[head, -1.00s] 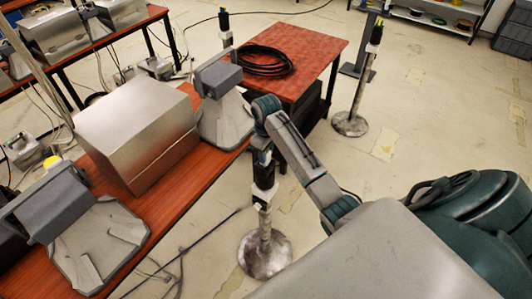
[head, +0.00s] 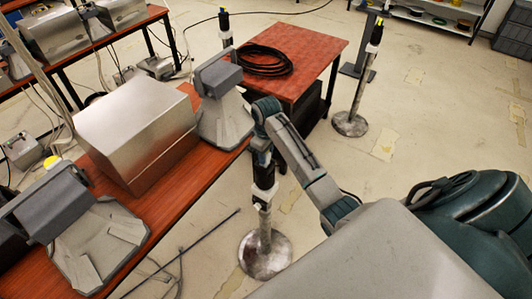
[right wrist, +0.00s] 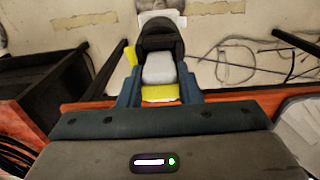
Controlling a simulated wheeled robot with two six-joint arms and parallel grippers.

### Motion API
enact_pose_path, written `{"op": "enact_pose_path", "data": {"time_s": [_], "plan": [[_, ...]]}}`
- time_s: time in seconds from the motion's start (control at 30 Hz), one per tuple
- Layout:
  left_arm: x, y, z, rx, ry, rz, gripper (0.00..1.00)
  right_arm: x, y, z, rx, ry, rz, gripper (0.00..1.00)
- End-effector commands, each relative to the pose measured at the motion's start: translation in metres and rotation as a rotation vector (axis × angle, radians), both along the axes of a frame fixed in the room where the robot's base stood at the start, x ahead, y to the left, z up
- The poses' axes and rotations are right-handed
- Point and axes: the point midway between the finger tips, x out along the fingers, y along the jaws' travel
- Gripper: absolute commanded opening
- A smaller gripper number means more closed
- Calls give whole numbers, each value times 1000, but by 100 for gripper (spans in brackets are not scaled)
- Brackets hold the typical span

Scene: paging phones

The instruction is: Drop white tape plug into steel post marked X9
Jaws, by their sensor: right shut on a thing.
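My right gripper (head: 262,153) is at the top of the nearest steel post (head: 265,240), whose round base stands on the floor. In the right wrist view its blue fingers (right wrist: 159,92) are shut on the plug (right wrist: 159,69), which shows a pale white-grey face between them. A black rounded part (right wrist: 160,36) surrounds the plug's far end; I cannot tell how deep the plug sits. A white label (head: 262,197) shows under the black part, but I cannot read its marking. My left gripper is out of view.
Two more posts with black tops stand behind, one right (head: 352,105) and one back left (head: 225,32). A red table (head: 315,55) holds coiled black cable (head: 262,60). A red-brown bench (head: 190,180) with a metal box (head: 135,120) is at left. Cables lie on the floor.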

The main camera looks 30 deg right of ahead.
Motion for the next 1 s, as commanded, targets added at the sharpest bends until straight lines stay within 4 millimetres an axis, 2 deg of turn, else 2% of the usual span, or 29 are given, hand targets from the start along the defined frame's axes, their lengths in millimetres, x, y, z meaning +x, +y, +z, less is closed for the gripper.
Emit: {"op": "enact_pose_path", "data": {"time_s": [0.4,1.0], "plan": [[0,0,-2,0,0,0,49,0,0,-9,0,0,0,8],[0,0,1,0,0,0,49,0,0,5,0,-1,0,8]]}}
